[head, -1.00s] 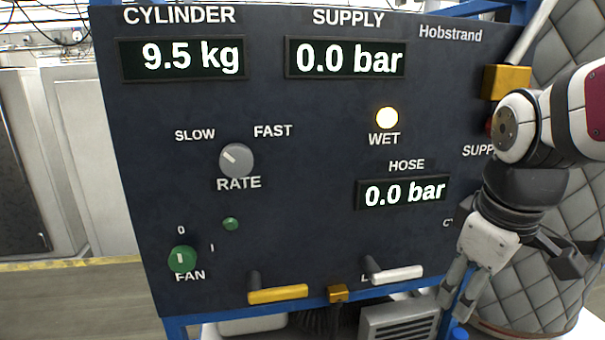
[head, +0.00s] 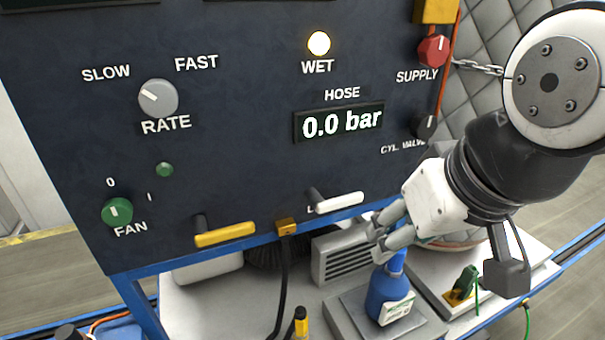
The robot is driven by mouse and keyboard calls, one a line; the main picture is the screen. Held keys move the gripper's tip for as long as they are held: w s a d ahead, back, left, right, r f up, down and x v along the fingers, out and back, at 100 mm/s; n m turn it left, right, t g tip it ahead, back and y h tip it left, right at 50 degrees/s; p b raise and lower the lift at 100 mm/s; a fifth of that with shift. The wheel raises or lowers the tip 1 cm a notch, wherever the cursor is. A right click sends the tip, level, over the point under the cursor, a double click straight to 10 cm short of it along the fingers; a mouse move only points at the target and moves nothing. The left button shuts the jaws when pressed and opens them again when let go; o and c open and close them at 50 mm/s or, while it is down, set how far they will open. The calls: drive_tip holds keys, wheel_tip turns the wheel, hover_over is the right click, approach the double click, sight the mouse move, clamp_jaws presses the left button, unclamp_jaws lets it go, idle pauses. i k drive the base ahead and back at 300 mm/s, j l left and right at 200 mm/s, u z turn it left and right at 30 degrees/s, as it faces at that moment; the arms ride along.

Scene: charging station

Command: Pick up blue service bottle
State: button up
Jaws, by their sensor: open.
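The blue service bottle (head: 386,290) stands upright on a grey plate at the lower right of the head view, with a white label on its front. My gripper (head: 381,232) is open above the bottle, its fingers pointing left and toward the panel. The fingers hide part of the bottle's top. I cannot tell whether they touch it.
The dark control panel (head: 250,160) stands behind, with a yellow handle (head: 225,235) and a white handle (head: 339,203) sticking out. A grey vented box (head: 345,257) is left of the bottle.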

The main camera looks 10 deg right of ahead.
sight(388, 299)
drive_tip(key=k+z, duration=0.1)
drive_tip(key=k, duration=0.45)
drive_tip(key=k+l+z, duration=0.15)
drive_tip(key=k, duration=0.4)
